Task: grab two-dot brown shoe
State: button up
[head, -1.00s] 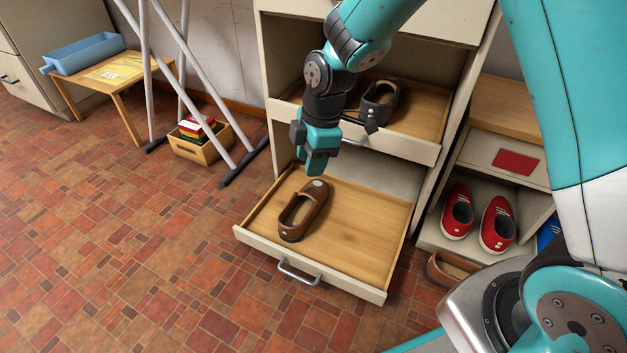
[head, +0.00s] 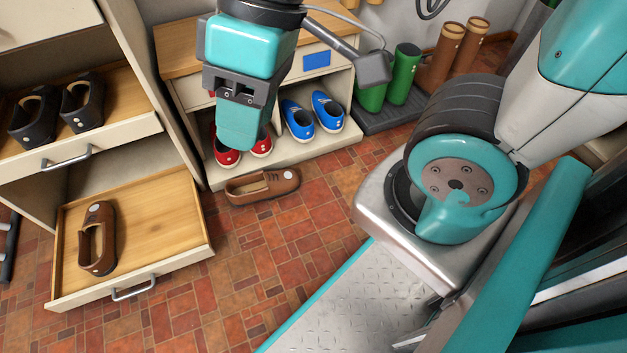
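One brown shoe (head: 262,186) lies on the tiled floor in front of the low shoe rack. It has a pale round mark near its right end. Another brown shoe (head: 98,238) lies in the open lower drawer at left, with a pale mark at its upper end. I cannot make out for sure how many dots each bears. My gripper (head: 240,128) hangs pointing down in front of the rack, above the floor shoe in the picture and apart from it. Its teal fingers overlap from this side, so their opening is hidden. No object shows in it.
The open drawer (head: 185,232) juts out at left; black shoes (head: 82,103) sit in the drawer above it. The rack (head: 335,146) holds red shoes (head: 226,156) and blue shoes (head: 327,112). Green boots (head: 404,74) and brown boots (head: 441,62) stand at the back.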

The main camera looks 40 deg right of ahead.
aim_at(260, 185)
jog(key=z, duration=0.55)
jog(key=i, duration=0.85)
jog(key=u, duration=0.35)
